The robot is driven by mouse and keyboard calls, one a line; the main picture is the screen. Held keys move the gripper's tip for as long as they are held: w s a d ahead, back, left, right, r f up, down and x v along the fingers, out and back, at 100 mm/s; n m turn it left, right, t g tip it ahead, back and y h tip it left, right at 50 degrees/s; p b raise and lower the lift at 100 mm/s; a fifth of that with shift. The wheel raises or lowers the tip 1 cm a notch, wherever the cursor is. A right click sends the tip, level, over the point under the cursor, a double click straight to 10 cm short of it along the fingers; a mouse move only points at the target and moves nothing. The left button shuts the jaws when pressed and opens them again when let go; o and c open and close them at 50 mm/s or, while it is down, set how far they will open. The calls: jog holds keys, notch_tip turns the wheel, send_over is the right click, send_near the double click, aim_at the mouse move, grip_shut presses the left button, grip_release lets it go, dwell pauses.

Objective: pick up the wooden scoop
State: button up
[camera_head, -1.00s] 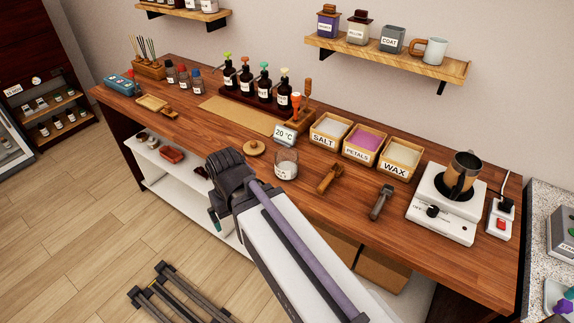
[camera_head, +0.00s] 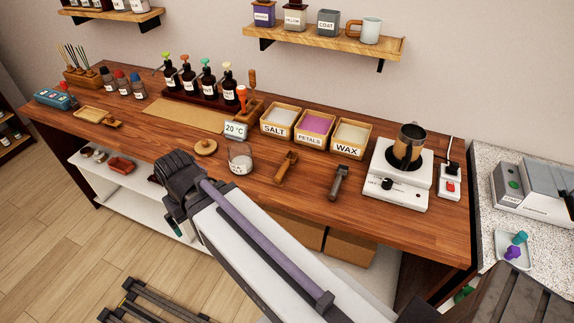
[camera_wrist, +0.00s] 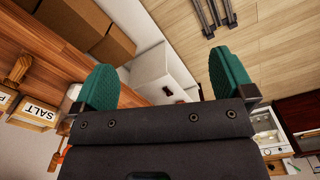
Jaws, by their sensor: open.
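The wooden scoop (camera_head: 286,167) lies on the brown worktop in the head view, between a glass jar (camera_head: 240,158) and a dark-headed tool (camera_head: 338,182) with a grey-brown handle. My gripper (camera_head: 172,222) is in front of the bench, left of the scoop and apart from it; its fingers are largely hidden behind my wrist. In the wrist view my gripper (camera_wrist: 163,82) shows two green fingers spread wide with nothing between them. A wooden piece at that view's left edge may be the scoop, but I cannot tell.
Salt (camera_head: 279,121), petals (camera_head: 315,128) and wax (camera_head: 350,138) boxes stand behind the scoop. A hot plate (camera_head: 396,190) with a metal pitcher (camera_head: 410,142) stands to the right. A round wooden lid (camera_head: 205,147) lies left of the jar. The worktop's front strip is clear.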

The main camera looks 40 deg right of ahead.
jog(key=c, duration=0.8)
jog(key=m+t+b, duration=0.2)
jog(key=m, duration=1.1)
send_near(282, 171)
jog(key=shift+y, duration=0.4)
jog(key=f+b, duration=0.3)
jog(key=w+f+b, duration=0.1)
jog(key=f+b, duration=0.3)
jog(key=w+f+b, duration=0.1)
jog(key=f+b, duration=0.2)
jog(key=shift+f, duration=0.35)
jog(key=shift+c, duration=0.2)
jog(key=shift+r, duration=0.25)
jog(key=c, duration=1)
